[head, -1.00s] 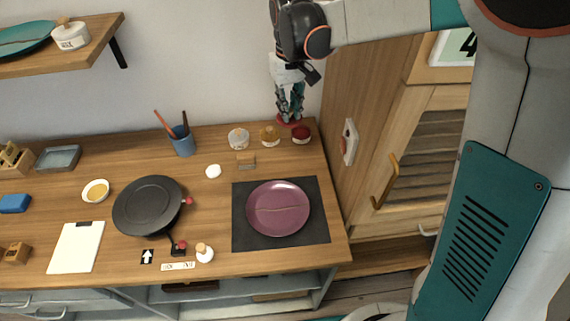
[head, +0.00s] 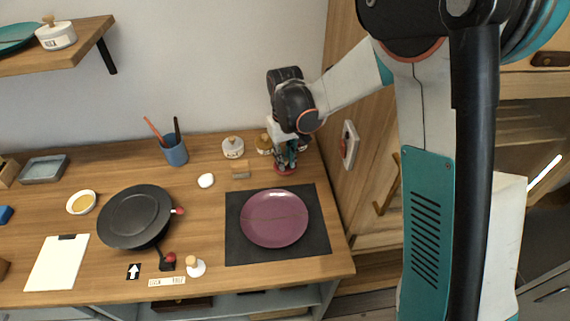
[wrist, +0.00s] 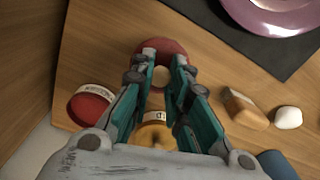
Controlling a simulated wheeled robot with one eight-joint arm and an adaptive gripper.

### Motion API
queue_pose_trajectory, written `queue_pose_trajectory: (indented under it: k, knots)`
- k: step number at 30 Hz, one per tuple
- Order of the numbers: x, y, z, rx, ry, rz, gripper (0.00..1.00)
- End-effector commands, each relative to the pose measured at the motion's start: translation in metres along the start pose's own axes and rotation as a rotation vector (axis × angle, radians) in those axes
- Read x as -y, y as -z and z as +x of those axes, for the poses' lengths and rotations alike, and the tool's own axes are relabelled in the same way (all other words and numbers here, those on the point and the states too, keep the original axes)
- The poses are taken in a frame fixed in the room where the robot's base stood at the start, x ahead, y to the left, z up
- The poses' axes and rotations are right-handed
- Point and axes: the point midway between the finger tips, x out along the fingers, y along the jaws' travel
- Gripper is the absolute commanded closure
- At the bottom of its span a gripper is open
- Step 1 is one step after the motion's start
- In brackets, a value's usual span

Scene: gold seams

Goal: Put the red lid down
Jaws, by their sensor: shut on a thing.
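My gripper (head: 286,160) is shut on the red lid (head: 284,169), low over the table just behind the purple plate. In the wrist view my gripper (wrist: 162,72) has its fingers on the pale knob of the red lid (wrist: 158,46), which lies flat. I cannot tell if the lid touches the wood. A red jar (wrist: 90,104) stands to the left of the fingers in the wrist view; in the head view it is mostly behind my gripper.
The purple plate (head: 274,218) lies on a dark mat (head: 310,247) in front. A yellow jar (head: 265,145), a white-lidded jar (head: 233,148), a small wooden block (head: 240,170) and a white lump (head: 206,181) are nearby. A cabinet stands to the right.

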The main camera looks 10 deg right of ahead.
Motion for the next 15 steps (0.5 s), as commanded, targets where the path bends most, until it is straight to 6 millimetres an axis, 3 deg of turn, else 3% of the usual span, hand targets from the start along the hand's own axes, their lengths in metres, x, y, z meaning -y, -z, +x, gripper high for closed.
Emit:
queue_pose_trajectory:
  k: [3, 15]
  knots:
    - [0.000, 0.000, 0.019, 0.000, 0.000, 0.000, 0.98]
    - [0.000, 0.000, 0.024, 0.000, 0.000, 0.000, 0.98]
